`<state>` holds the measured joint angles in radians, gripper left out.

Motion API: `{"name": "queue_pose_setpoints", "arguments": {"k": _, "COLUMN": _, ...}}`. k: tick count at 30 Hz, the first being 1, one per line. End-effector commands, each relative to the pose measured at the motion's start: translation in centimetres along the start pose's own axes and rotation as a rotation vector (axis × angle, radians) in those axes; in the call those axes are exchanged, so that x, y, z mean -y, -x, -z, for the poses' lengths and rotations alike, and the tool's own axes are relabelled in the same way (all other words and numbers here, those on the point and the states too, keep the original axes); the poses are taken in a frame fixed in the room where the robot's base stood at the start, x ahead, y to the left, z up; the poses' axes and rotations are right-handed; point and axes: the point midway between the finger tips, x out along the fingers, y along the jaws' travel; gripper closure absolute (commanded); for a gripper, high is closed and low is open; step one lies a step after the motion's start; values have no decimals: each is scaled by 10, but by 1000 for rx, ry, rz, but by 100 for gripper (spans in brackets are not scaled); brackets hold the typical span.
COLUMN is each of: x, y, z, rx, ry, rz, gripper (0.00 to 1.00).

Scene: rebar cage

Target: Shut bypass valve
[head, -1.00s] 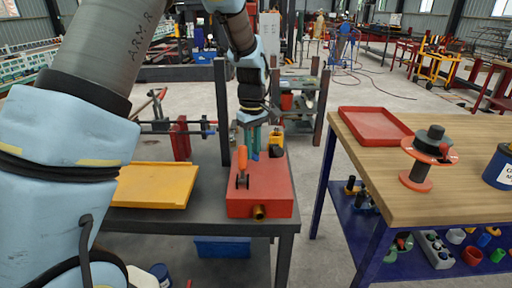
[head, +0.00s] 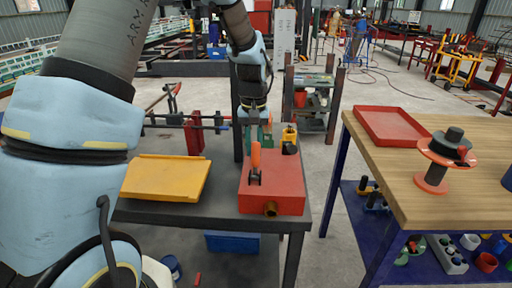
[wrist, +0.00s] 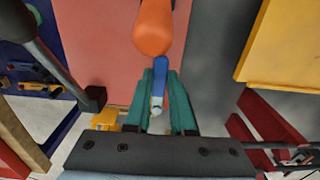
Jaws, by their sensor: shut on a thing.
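A red box (head: 287,188) sits on the dark bench, with a brass port (head: 270,209) on its near face. An upright lever with an orange grip (head: 256,157) stands on the box; the grip also shows large in the wrist view (wrist: 153,27). Just beyond it is a narrow blue lever (wrist: 162,72) with a pale metal end, seen in the wrist view. My gripper (wrist: 160,80), with green fingers, is shut on the blue lever at the far side of the box. In the head view, the orange grip partly hides the fingers. No valve label is readable.
A yellow tray (head: 150,189) lies left of the box. A red clamp-like stand (head: 195,135) with a bar is behind it. A small yellow and black item (head: 290,137) is at the box's far right. A wooden table (head: 440,190) stands right, across a gap.

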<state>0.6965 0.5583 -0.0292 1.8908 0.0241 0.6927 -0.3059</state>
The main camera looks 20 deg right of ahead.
Motion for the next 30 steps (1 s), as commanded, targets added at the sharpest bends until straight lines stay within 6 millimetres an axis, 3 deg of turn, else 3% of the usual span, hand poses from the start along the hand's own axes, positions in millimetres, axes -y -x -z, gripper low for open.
{"name": "queue_pose_setpoints", "arguments": {"k": 15, "x": 1, "y": 0, "z": 0, "rx": 0, "ry": -19, "rz": 0, "gripper": 100}}
{"name": "queue_pose_setpoints", "arguments": {"k": 16, "x": 1, "y": 0, "z": 0, "rx": 0, "ry": -19, "rz": 0, "gripper": 76}}
{"name": "queue_pose_setpoints", "arguments": {"k": 21, "x": 1, "y": 0, "z": 0, "rx": 0, "ry": -18, "rz": 0, "gripper": 57}}
{"name": "queue_pose_setpoints", "arguments": {"k": 24, "x": 1, "y": 0, "z": 0, "rx": 0, "ry": -18, "rz": 0, "gripper": 48}}
{"name": "queue_pose_setpoints", "arguments": {"k": 30, "x": 1, "y": 0, "z": 0, "rx": 0, "ry": -17, "rz": 0, "gripper": 48}}
